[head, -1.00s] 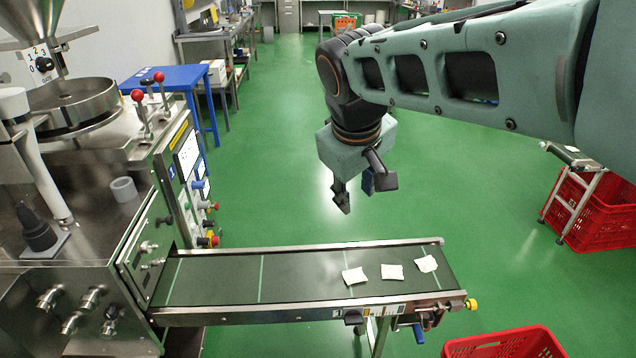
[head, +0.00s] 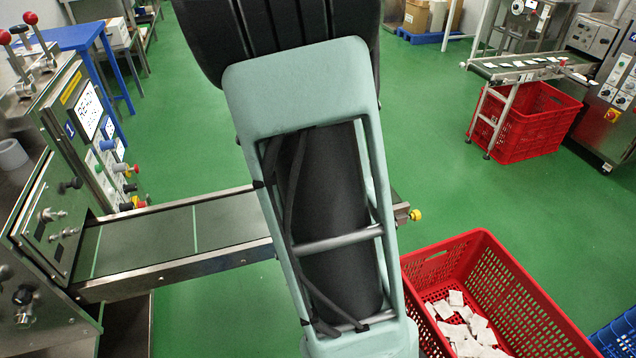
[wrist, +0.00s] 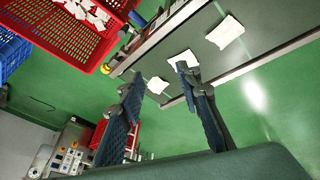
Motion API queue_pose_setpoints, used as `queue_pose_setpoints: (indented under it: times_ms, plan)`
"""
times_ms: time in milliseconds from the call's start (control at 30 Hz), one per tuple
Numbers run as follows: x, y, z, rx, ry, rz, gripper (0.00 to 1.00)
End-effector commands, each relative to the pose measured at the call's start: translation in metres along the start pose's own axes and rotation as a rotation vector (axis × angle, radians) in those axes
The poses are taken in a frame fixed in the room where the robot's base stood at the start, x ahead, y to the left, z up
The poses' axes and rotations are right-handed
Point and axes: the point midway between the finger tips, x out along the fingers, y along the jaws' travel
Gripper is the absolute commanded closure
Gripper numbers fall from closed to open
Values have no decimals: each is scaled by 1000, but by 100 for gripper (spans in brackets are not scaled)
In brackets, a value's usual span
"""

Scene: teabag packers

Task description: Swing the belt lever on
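The conveyor belt (head: 165,235) runs out from the packing machine on the left; my arm hides its right half in the head view. In the wrist view the belt (wrist: 203,62) carries white teabags (wrist: 226,31). A small blue handle (wrist: 137,19) shows at the belt's side, close to a red crate; it looks like the belt lever, but its position on or off cannot be told. My gripper (wrist: 158,79) is open and empty, with its fingers apart in front of the belt in the view. It is hidden in the head view.
A red crate (head: 408,262) with loose teabags stands by the belt's end. A yellow knob (head: 415,215) sticks out there. The machine's control panel (head: 95,115) is at left. Another belt with a red crate (head: 530,130) stands far right. Green floor between is clear.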

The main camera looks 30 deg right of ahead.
Motion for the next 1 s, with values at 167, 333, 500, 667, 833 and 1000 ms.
queue_pose_setpoints:
  times_ms: [167, 333, 500, 667, 833, 1000]
  plan:
    - [95, 45, 32, 513, -37, 60, 68]
    - [132, 72, 46, 788, -29, 96, 68]
    - [144, 80, 49, 855, -23, 104, 68]
    - [166, 81, 51, 854, -24, 105, 68]
    - [198, 84, 54, 852, -26, 106, 68]
    - [225, 85, 55, 849, -25, 104, 68]
